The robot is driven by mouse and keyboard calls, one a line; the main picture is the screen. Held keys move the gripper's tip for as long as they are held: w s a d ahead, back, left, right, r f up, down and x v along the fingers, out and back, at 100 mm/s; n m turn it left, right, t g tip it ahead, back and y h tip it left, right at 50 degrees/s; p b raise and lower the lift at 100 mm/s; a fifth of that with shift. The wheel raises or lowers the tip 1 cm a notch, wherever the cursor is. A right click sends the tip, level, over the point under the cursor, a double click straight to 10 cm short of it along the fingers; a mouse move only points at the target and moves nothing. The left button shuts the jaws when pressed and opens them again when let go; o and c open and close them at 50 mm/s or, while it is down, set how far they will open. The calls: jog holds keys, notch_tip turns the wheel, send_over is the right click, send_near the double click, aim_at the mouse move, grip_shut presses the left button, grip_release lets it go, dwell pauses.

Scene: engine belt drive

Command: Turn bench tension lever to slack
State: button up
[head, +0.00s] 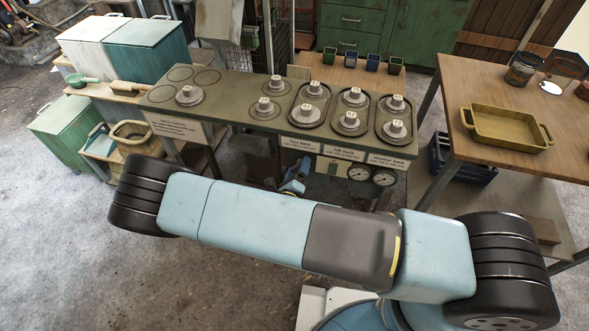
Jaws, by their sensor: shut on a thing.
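The bench (237,92) has a dark green top carrying several round pulleys with numbered hubs, some of them in looped trays. Its front edge bears labels for fan belt, alt belt and water belt. My gripper (299,171) shows only in small part, low at the bench's front below the fan belt label, beyond my large blue arm. It is shut on what appears to be the bench tension lever. The lever itself is too hidden to make out, and I cannot tell its angle.
A wooden table (487,82) with a yellow tray (507,129) stands on the right. Green and white bins (148,50) stand on the left. Small pots (373,62) line a back shelf.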

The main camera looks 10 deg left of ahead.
jog(key=n, duration=0.6)
jog(key=shift+a+n, duration=0.25)
jog(key=shift+n, duration=0.05)
jog(key=shift+d+n, duration=0.15)
jog(key=shift+n, duration=0.25)
jog(key=shift+f, duration=0.1)
jog(key=o, duration=0.8)
jog(key=shift+o, duration=0.2)
jog(key=s, duration=1.3)
jog(key=shift+s+a, duration=0.4)
jog(key=shift+a, duration=0.05)
